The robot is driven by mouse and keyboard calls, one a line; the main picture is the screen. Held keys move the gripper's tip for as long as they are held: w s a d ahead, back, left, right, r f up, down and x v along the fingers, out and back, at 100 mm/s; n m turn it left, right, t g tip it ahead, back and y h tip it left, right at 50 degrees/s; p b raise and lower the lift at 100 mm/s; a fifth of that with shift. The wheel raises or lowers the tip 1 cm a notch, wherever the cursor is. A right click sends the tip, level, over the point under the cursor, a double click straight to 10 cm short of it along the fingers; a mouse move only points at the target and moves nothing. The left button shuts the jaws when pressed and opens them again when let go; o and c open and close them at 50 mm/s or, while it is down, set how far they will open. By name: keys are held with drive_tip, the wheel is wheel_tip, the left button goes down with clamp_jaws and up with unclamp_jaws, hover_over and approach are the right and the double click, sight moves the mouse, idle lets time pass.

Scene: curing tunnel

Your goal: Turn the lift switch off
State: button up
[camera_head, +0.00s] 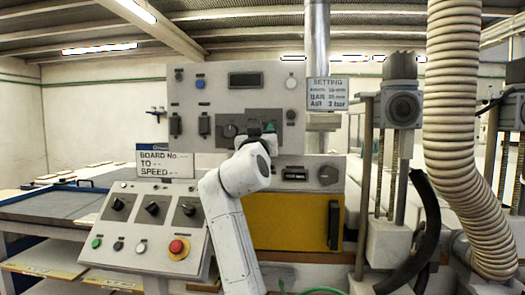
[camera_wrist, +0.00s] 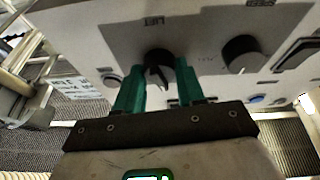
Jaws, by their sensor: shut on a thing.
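My gripper (camera_wrist: 159,82) has two green fingers, shut on a black rotary knob (camera_wrist: 158,62) on the grey upright control panel (camera_head: 190,95). In the wrist view the knob's pointed grip shows between the fingertips. In the head view my gripper (camera_head: 268,130) is at the right part of the panel's middle dark plate and mostly hides that knob. A second black knob (camera_head: 229,130) is just left of it and also shows in the wrist view (camera_wrist: 242,54).
A sloped lower console (camera_head: 150,225) carries several dark switches, buttons and a red stop button (camera_head: 179,247). A yellow door (camera_head: 285,222) is below the panel. A ribbed hose (camera_head: 455,130) and a black hose (camera_head: 430,225) hang at the right.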

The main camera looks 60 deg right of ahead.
drive_tip(key=shift+w+f+m+g+b, duration=0.15)
drive_tip(key=shift+m+g+b, duration=0.75)
drive_tip(key=shift+m+b, duration=0.65)
drive_tip(key=shift+m, duration=0.55)
drive_tip(key=shift+r, duration=0.2)
drive_tip(key=o, duration=1)
drive_tip(key=shift+o, duration=0.2)
drive_tip(key=shift+a, duration=0.1)
drive_tip(key=v, duration=1)
drive_tip(key=shift+a+f+b, duration=0.25)
drive_tip(key=shift+a+b, duration=0.05)
drive_tip(key=shift+b, duration=0.15)
